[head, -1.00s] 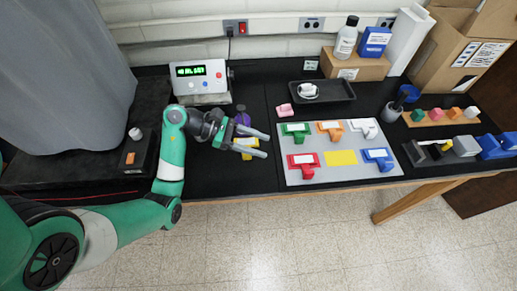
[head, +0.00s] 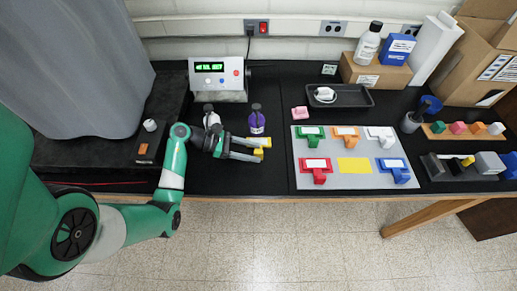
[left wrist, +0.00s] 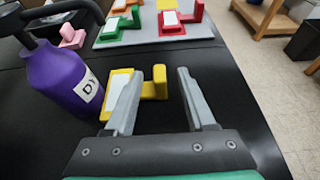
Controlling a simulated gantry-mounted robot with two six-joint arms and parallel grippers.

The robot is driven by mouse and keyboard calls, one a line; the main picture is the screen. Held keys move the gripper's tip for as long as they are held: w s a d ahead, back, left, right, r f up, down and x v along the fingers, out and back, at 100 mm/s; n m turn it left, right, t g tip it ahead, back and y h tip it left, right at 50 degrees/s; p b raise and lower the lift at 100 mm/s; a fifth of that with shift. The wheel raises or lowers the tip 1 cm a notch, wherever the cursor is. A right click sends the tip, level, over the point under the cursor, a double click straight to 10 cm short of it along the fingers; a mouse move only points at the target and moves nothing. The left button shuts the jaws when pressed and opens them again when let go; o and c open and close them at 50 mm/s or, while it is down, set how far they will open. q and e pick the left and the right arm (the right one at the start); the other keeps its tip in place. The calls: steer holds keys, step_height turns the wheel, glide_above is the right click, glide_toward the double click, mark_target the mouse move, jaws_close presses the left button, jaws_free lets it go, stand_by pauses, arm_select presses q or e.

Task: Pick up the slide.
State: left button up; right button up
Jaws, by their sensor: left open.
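The slide is a yellow piece with a white label and an upright yellow tab (left wrist: 159,81). It lies on the black bench, left of the grey board. In the head view the yellow slide (head: 266,142) shows only partly, behind my left fingers. My left gripper (head: 259,151) is open and low over the bench at the slide. In the left wrist view the yellow tab stands between the open fingers (left wrist: 157,88), with a gap towards the right finger. The left finger covers part of the slide's base. My right gripper is not in view.
A purple bottle (head: 257,122) stands close behind the slide. The grey board (head: 308,187) holds several coloured pieces and a bare yellow patch (head: 354,165). A console (head: 217,80) stands behind. The bench in front of the gripper is clear.

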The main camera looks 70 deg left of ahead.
mark_target(269, 159)
arm_select(q)
steer(key=b+x, duration=0.1)
steer(key=x, duration=0.5)
jaws_close()
stand_by(0.3)
